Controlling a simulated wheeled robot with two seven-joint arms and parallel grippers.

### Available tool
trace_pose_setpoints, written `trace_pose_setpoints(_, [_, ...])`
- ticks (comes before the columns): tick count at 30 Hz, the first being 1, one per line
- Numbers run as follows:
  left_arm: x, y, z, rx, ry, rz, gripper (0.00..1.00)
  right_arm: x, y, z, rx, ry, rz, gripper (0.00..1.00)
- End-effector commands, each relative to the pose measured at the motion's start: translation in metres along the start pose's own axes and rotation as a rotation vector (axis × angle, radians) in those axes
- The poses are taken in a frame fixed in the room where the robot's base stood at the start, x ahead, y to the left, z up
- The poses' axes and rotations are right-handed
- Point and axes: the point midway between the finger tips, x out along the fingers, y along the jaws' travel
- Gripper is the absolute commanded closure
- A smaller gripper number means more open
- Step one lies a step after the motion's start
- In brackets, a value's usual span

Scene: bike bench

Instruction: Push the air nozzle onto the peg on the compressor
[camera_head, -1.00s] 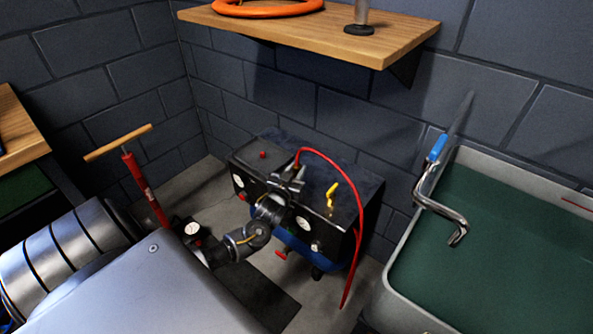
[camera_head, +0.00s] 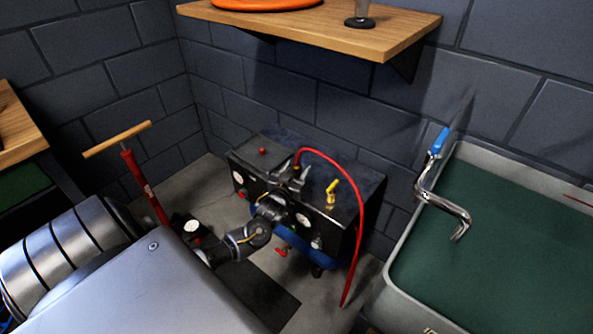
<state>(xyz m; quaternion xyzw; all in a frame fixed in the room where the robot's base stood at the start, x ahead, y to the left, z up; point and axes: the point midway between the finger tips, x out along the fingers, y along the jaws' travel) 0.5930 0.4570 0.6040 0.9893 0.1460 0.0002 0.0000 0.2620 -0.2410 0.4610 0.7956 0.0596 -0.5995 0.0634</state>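The compressor (camera_head: 345,215), a dark box with gauges and a blue lower part, stands on the floor against the wall. A red hose (camera_head: 350,180) arches over its front and hangs to the floor at the right. The hose's upper end (camera_head: 297,168), brass-coloured, meets my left gripper (camera_head: 298,181) at the compressor's front top edge. The fingers are small and dark, and I cannot tell whether they grip the end. A yellow fitting (camera_head: 332,190) sticks up to the right of the gripper. I cannot make out the peg. My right gripper is not in view.
A wooden shelf (camera_head: 340,38) with an orange ring (camera_head: 265,4) hangs above. A red floor pump (camera_head: 145,185) with a wooden handle stands at the left.

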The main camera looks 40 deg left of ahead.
Motion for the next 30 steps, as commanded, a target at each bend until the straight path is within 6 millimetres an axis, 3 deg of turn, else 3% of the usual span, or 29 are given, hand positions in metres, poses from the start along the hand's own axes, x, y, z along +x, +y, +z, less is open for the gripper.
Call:
trace_pose_setpoints(8, [0.000,0.000,0.001,0.000,-0.001,0.000,0.48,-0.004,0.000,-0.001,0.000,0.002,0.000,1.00])
trace_pose_setpoints(15, [0.000,0.000,0.000,0.000,-0.001,0.000,0.48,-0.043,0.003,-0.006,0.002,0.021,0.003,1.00])
trace_pose_setpoints(24, [-0.071,0.001,0.000,-0.001,-0.003,0.002,0.48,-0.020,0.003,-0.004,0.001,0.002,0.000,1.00])
trace_pose_setpoints(30, [-0.099,0.000,0.000,-0.001,-0.001,0.000,0.48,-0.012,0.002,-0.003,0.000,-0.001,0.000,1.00])
